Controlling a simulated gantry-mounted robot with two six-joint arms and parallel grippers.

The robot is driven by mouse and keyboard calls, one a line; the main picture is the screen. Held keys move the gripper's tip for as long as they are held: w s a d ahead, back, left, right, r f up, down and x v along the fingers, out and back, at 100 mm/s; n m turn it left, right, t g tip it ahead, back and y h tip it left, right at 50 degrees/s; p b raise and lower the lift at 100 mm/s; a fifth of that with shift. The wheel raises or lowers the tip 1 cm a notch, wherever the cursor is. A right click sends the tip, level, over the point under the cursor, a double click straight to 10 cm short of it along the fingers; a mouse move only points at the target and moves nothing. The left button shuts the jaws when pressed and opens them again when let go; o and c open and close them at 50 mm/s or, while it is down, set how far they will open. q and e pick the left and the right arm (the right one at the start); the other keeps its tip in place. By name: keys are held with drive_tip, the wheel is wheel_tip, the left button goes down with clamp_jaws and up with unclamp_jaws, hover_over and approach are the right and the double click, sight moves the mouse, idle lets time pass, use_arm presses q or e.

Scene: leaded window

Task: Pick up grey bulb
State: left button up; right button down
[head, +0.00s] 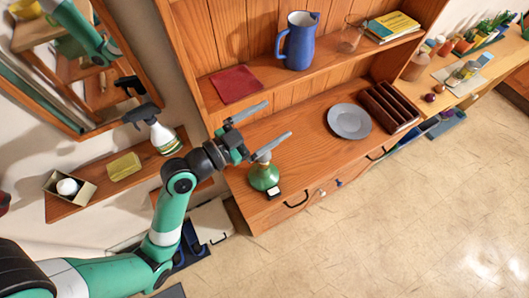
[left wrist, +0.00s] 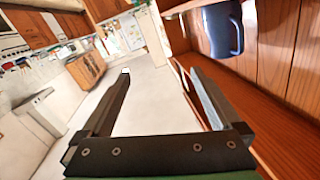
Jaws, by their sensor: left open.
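My left gripper (head: 277,120) is open, its two fingers spread apart and empty in front of the wooden hutch. It also shows in the left wrist view (left wrist: 158,72), with nothing between the fingers. In the head view, a pale whitish-grey bulb (head: 67,187) sits in a small open box on the left wall shelf, well to the left of the gripper. A green rounded vessel (head: 263,177) with a pale grey top stands on the hutch counter, just below the gripper. I cannot tell whether that top is a bulb. My right gripper is not in view.
The blue jug (head: 298,41) and a red square item (head: 235,84) stand on the upper hutch shelf. A grey plate (head: 349,121) and a dark rack (head: 389,106) are on the counter. A spray bottle (head: 164,137) stands on the left shelf (head: 110,199) beside the mirror.

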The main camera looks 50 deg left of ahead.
sight(264, 158)
use_arm(q)
drive_tip(key=s+a+f+n+g+y+p, duration=0.2)
drive_tip(key=s+a+f+n+g, duration=0.15)
drive_tip(key=s+f, duration=1)
drive_tip(key=shift+n+g, duration=0.35)
drive_tip(key=x, duration=0.4)
drive_tip(key=d+x, duration=0.1)
drive_tip(key=x, duration=0.8)
drive_tip(key=shift+w+d+f+p, duration=0.2)
drive_tip(key=shift+d+f+p, duration=0.05)
drive_tip(key=shift+p, duration=0.05)
drive_tip(key=c, duration=1.4)
drive_tip(key=shift+c, duration=0.2)
